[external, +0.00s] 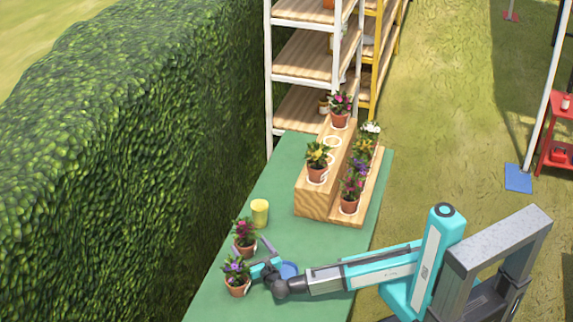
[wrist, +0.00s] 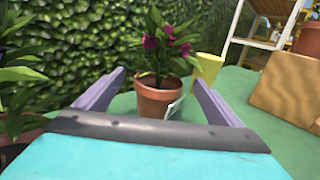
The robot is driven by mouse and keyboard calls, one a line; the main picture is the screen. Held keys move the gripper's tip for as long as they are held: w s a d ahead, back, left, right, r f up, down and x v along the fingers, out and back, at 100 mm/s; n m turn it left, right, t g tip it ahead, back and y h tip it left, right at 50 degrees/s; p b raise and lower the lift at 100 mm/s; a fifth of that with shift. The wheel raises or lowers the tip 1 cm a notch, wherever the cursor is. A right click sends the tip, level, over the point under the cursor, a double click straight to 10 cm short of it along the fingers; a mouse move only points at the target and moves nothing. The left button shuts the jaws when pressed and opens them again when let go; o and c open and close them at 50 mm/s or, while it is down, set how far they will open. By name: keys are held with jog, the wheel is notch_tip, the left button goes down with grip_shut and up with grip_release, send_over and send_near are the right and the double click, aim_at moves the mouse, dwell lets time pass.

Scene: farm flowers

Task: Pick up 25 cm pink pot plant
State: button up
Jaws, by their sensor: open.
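A potted plant with magenta-pink flowers (external: 245,236) in a terracotta pot stands upright on the green table, near its left edge. In the wrist view its pot (wrist: 158,100) appears between my two fingers, with a small pale tag at its right side. My gripper (external: 257,258) is open, low over the table, with its fingers pointing towards this pot. In the wrist view the fingers of my gripper (wrist: 160,80) stand apart on both sides of the pot. I cannot tell how far the pot sits between them. No grip on it shows.
A purple-flowered pot plant (external: 237,275) stands close in front. A stepped wooden stand (external: 312,200) holds several pot plants. A hedge (external: 120,150) borders the table's left.

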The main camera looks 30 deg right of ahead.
aim_at(245, 245)
jog(key=shift+f, duration=0.1)
jog(key=shift+w+f, duration=0.15)
jog(key=shift+f, duration=0.35)
jog(key=shift+w, duration=2.35)
jog(key=shift+r, duration=0.1)
jog(key=c, duration=1.5)
jog(key=shift+a+r, duration=0.1)
jog(key=shift+r, duration=0.05)
